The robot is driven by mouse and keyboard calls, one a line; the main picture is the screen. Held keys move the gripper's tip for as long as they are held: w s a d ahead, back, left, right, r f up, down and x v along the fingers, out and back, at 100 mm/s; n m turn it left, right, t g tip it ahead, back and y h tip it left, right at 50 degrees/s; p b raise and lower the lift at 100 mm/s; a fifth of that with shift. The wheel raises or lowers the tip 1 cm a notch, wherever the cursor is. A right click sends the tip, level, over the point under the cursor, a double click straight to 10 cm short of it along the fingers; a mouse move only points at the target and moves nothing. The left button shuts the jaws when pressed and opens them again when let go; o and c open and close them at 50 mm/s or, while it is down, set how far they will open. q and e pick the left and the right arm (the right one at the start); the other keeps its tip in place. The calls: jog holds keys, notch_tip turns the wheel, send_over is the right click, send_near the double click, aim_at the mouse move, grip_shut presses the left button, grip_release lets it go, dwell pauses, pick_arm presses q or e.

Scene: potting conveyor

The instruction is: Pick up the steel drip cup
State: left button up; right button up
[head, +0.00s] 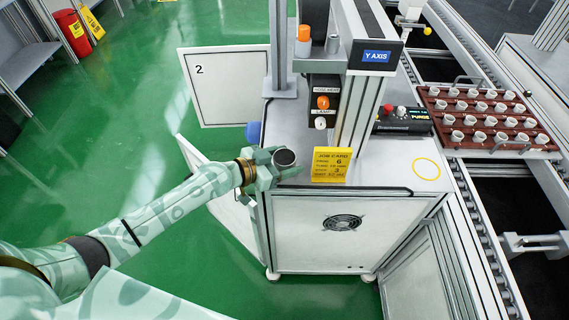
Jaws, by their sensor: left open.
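The steel drip cup (285,158), a small round cup with a dark inside and light rim, is at the left edge of the machine cabinet's grey top. My left gripper (280,164) is open at the cup, its fingers close around or beside it. I cannot tell whether a finger touches the cup. The lower part of the cup is hidden by the gripper. My right gripper is not in view.
A yellow job card (331,164) stands just right of the cup. Behind it rise the nozzle unit (323,95) and the Y-axis column (357,110). A red tray (490,142) of small pots sits on the conveyor.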

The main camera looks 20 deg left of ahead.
pick_arm(q)
jog(key=shift+x, duration=0.9)
jog(key=c, duration=0.8)
jog(key=shift+o, duration=0.2)
jog(key=shift+r, duration=0.15)
